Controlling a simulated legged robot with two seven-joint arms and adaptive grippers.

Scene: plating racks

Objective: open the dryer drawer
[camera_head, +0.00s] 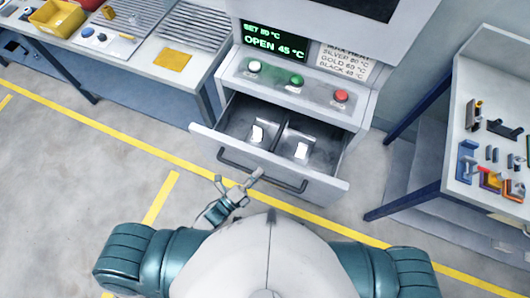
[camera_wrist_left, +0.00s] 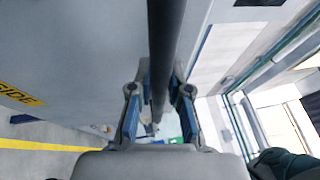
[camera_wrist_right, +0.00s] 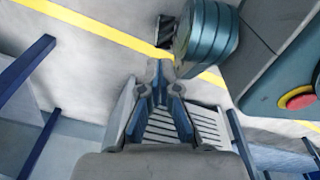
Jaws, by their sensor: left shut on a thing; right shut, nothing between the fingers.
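The dryer drawer (camera_head: 322,187) is pulled out from the machine's front. Its two compartments each hold a white piece (camera_head: 258,133). Its dark bar handle (camera_head: 275,179) runs along the drawer front. My left gripper (camera_head: 239,180) is at the left part of the handle. In the left wrist view the handle (camera_wrist_left: 165,40) runs between the fingers of the left gripper (camera_wrist_left: 160,92), which is shut on it. My right gripper (camera_wrist_right: 161,75) shows only in the right wrist view, shut and empty, away from the drawer.
The dryer panel has green and red buttons (camera_head: 341,96) below a screen (camera_head: 274,40) reading OPEN 45 °C. A bench (camera_head: 125,45) with bins stands left. A white table (camera_head: 470,190) with small parts stands right. Floor with yellow lines (camera_head: 160,200) is clear in front.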

